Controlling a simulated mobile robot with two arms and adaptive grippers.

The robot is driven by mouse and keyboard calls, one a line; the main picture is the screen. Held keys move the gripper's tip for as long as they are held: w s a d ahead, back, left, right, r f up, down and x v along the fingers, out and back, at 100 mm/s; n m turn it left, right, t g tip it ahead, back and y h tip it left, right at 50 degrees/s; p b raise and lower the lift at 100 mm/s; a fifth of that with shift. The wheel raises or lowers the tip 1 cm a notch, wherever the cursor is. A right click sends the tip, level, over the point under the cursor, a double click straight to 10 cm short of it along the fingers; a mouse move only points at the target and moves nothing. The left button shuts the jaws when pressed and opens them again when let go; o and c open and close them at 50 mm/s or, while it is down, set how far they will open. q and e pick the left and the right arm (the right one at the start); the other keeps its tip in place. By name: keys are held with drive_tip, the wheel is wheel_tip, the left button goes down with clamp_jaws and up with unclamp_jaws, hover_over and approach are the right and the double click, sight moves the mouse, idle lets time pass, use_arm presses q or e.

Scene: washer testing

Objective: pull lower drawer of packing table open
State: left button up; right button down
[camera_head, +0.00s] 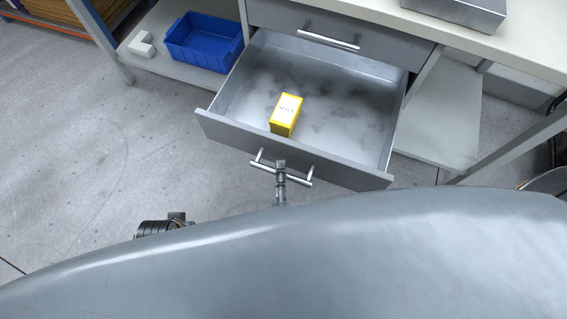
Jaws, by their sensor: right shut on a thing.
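The lower drawer (225,131) of the packing table (376,10) stands pulled out well past the front of the table. Its grey metal inside shows, with a small yellow and white box (286,115) lying near the front left. My right gripper (281,171) is shut on the drawer's bar handle (298,178), at about its middle. The upper drawer (310,32) above it is closed, with its own bar handle (331,41). My left gripper does not show for certain; a dark ribbed part of mine is at the lower left, mostly hidden by my body.
A blue bin (205,42) and a white block (141,45) are on the lower shelf (170,66) at the left. A table leg (510,147) and a lower shelf panel (437,115) are at the right. The floor (80,130) left of the drawer is clear.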

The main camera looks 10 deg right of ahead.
drive_tip(key=c, duration=1.3)
unclamp_jaws()
drive_tip(key=shift+c, duration=0.2)
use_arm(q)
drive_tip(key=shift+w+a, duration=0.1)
use_arm(e)
drive_tip(key=shift+s, duration=0.1)
